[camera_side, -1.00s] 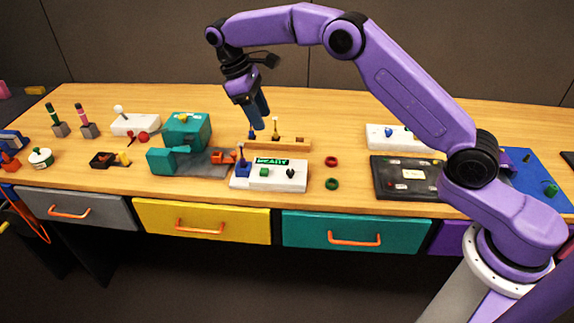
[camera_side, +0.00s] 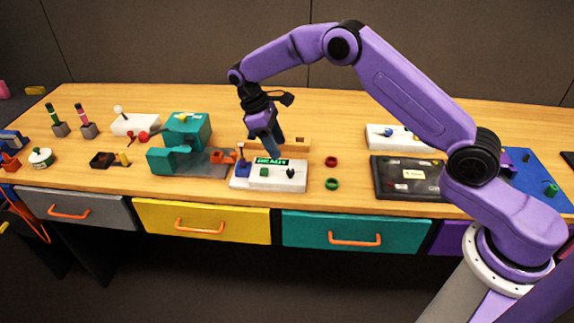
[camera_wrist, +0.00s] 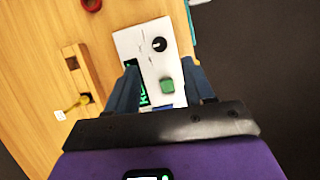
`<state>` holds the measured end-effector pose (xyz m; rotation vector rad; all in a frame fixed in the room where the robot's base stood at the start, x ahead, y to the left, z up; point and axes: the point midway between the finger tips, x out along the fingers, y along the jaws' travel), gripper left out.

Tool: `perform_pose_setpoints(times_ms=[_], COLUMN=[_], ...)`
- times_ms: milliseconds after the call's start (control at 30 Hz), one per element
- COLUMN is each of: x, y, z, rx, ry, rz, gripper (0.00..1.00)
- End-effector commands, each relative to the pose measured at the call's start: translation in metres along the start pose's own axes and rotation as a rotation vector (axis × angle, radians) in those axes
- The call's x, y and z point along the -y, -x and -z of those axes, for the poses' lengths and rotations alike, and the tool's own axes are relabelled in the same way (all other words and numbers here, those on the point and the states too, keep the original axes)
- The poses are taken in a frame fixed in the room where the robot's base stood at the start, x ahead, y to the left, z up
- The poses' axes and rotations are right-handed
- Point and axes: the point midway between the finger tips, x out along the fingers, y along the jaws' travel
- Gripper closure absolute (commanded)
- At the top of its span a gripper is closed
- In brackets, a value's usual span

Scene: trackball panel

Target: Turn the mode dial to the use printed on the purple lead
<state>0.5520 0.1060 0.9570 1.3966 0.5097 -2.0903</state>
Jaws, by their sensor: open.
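The white panel box (camera_side: 265,183) stands near the table's front edge. It carries a black dial (camera_side: 290,173), a green button (camera_side: 264,172) and a green-lit display (camera_side: 271,161) that seems to read READY. My gripper (camera_side: 272,150) is above the back of this box, pointing down, open and empty. In the wrist view the dial (camera_wrist: 159,45) lies beyond the fingertips, with a white mark on it. The green button (camera_wrist: 167,85) is between my fingers (camera_wrist: 160,76), and the left finger partly hides the display. I cannot make out a purple lead or its print.
A wooden rack (camera_side: 298,144) stands behind the box. Red (camera_side: 331,161) and green (camera_side: 332,184) rings lie to its right. A teal machine (camera_side: 187,135) is left; a black case (camera_side: 402,178) is right.

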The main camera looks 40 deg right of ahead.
Motion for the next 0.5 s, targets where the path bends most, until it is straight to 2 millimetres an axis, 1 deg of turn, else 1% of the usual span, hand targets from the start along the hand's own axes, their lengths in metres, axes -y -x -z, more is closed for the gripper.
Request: perform_pose_setpoints(times_ms=[33, 100, 300, 500], x=[0.000, 0.000, 0.000, 0.000], y=[-0.011, -0.024, -0.057, -0.077], z=[-0.001, -0.001, -0.001, 0.000], rx=[0.004, 0.004, 0.004, 0.002], ry=[0.000, 0.000, 0.000, 0.001], rz=[0.001, 0.001, 0.001, 0.000], gripper=[0.47, 0.47, 0.47, 0.47])
